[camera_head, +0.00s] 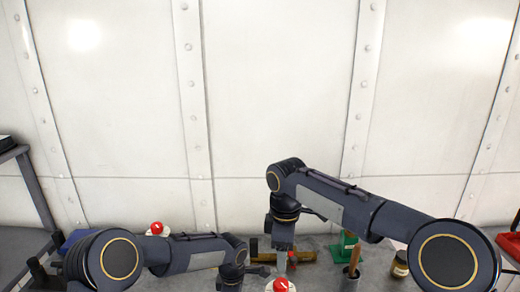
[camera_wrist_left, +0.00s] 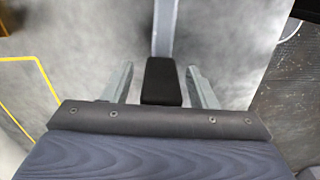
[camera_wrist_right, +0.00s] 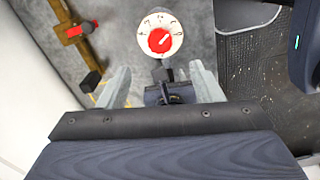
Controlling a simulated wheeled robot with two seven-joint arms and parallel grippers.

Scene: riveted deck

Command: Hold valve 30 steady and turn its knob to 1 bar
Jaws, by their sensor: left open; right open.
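A valve with a white numbered dial and a red knob (camera_wrist_right: 160,40) lies just beyond my right fingertips; the knob's white mark points to the upper right, and the digits are too small to read surely. Its red knob shows at the bottom edge of the head view (camera_head: 281,286). My right gripper (camera_wrist_right: 160,67) is open, with a dark part of the valve between or beneath its fingers; contact is unclear. My left gripper (camera_wrist_left: 159,67) is open around or above a black block (camera_wrist_left: 162,84) on a grey bar. Another red knob (camera_head: 156,228) stands at left. No number 30 is legible.
A brass pipe piece with a red part (camera_wrist_right: 78,32) lies on the grey worktop. A green object (camera_head: 344,246), a brown handle (camera_head: 355,258) and a jar (camera_head: 400,266) stand to the right. A red bin (camera_head: 510,245) is at far right. The riveted wall (camera_head: 280,80) closes the back.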

